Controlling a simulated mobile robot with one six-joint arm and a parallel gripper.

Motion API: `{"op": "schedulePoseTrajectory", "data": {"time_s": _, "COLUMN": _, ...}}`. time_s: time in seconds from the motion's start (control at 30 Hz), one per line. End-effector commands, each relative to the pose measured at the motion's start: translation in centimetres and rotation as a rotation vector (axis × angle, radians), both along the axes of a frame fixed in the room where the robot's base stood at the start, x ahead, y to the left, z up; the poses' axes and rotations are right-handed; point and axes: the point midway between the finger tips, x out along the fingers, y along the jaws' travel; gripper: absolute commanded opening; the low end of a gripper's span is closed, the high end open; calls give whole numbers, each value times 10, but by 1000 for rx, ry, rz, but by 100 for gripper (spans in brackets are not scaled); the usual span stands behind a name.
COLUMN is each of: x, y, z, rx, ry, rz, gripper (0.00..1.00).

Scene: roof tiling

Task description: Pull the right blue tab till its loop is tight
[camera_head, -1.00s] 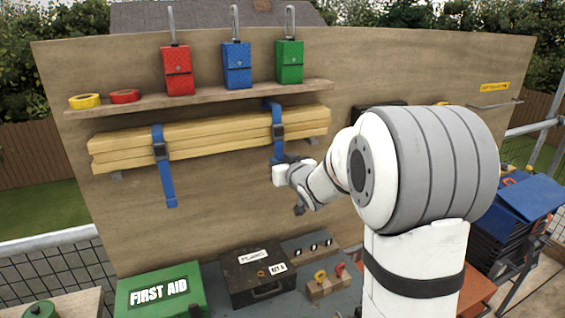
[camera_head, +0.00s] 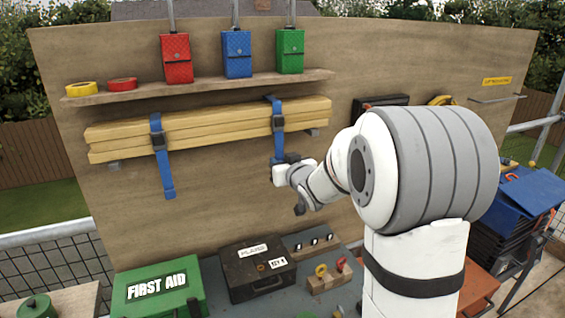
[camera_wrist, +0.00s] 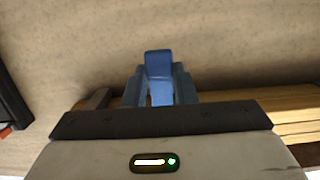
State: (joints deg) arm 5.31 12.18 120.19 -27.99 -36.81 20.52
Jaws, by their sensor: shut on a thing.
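Two blue straps with dark buckles go around a bundle of yellow timber (camera_head: 215,125) on the board; the timber also shows in the wrist view (camera_wrist: 297,115). The right strap's buckle (camera_head: 278,123) faces me, and the strap stands up a little above the timber at its top. Its blue tab (camera_head: 278,143) hangs down into my gripper (camera_head: 279,160). In the wrist view the blue tab (camera_wrist: 158,65) lies between the fingers, which are shut on it. The left strap (camera_head: 157,140) hangs with its tail free.
A shelf (camera_head: 200,85) above the timber carries red, blue and green pouches and two tape rolls. Below stand a green first aid box (camera_head: 160,288) and a black box (camera_head: 258,270). The board around my gripper is clear.

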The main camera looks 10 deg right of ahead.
Motion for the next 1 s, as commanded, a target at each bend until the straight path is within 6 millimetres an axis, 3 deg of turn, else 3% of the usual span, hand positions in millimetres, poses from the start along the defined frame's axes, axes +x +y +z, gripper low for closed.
{"op": "schedulePoseTrajectory", "data": {"time_s": 0.5, "x": 0, "y": -1, "z": -25, "rx": 0, "ry": 3, "rz": -1, "gripper": 4}}
{"op": "schedulePoseTrajectory", "data": {"time_s": 0.83, "x": 0, "y": -1, "z": -26, "rx": 0, "ry": 4, "rz": -1, "gripper": 4}}
{"op": "schedulePoseTrajectory", "data": {"time_s": 0.87, "x": 0, "y": -1, "z": -26, "rx": 0, "ry": 4, "rz": -1, "gripper": 25}}
{"op": "schedulePoseTrajectory", "data": {"time_s": 1.0, "x": 0, "y": -1, "z": -26, "rx": 0, "ry": 3, "rz": -1, "gripper": 37}}
